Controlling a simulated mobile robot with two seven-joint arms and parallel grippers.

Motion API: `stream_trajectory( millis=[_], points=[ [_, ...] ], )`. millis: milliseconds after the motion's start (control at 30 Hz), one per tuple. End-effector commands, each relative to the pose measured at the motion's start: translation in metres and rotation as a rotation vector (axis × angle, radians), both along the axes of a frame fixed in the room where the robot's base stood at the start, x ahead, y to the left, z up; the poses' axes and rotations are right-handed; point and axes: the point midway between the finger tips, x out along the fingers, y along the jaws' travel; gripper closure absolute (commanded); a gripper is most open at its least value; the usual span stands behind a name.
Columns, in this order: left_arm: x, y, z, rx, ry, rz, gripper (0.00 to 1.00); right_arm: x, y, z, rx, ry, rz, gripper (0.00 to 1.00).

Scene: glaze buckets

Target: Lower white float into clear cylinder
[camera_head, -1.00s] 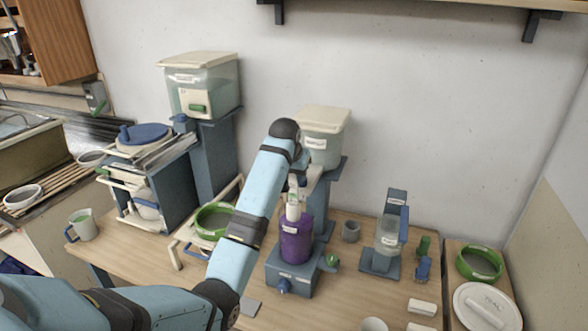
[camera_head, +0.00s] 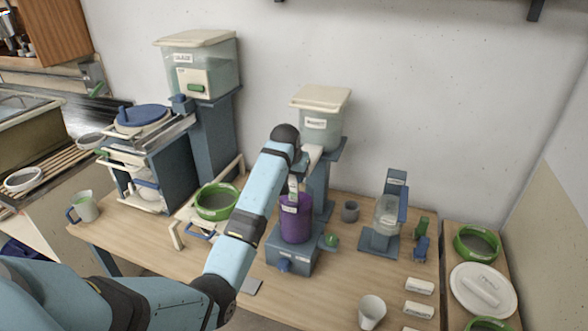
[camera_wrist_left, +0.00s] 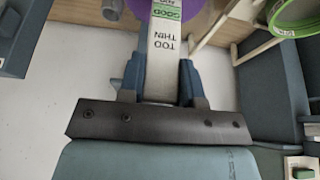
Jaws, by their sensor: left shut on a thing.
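The clear cylinder (camera_head: 296,224) looks purple from its contents and stands upright on a blue-grey base (camera_head: 291,254) in the head view. The white float (camera_wrist_left: 165,58) is a flat stick marked TOO THIN with a green GOOD band; it also shows over the cylinder in the head view (camera_head: 293,187). My left gripper (camera_wrist_left: 163,82) is shut on the float, with a blue finger on each side. In the wrist view purple shows beyond the float's far end. I cannot tell whether its lower end is inside the cylinder's mouth. My right gripper is not in view.
A lidded bucket (camera_head: 320,128) on a blue stand (camera_head: 320,180) rises close behind the cylinder. A green-rimmed sieve (camera_head: 216,203) is to the left.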

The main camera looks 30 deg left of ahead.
Motion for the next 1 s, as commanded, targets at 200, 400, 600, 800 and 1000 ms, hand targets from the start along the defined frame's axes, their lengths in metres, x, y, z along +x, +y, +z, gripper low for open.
stream_trajectory(
  millis=[200,400,600,800,1000],
  points=[
    [0.0,0.0,-0.016,0.0,0.002,0.0,1.0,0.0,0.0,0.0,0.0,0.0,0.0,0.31],
    [0.0,0.0,-0.028,0.0,0.001,0.0,1.0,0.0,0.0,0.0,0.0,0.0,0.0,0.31],
    [0.0,0.0,-0.034,0.0,0.001,0.0,1.0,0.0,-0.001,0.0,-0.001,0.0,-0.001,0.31],
    [0.0,0.0,-0.036,0.0,0.001,0.0,1.0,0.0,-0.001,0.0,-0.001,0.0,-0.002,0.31],
    [0.0,0.0,-0.036,0.0,0.001,0.0,0.59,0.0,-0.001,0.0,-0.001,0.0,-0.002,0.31]
  ],
)
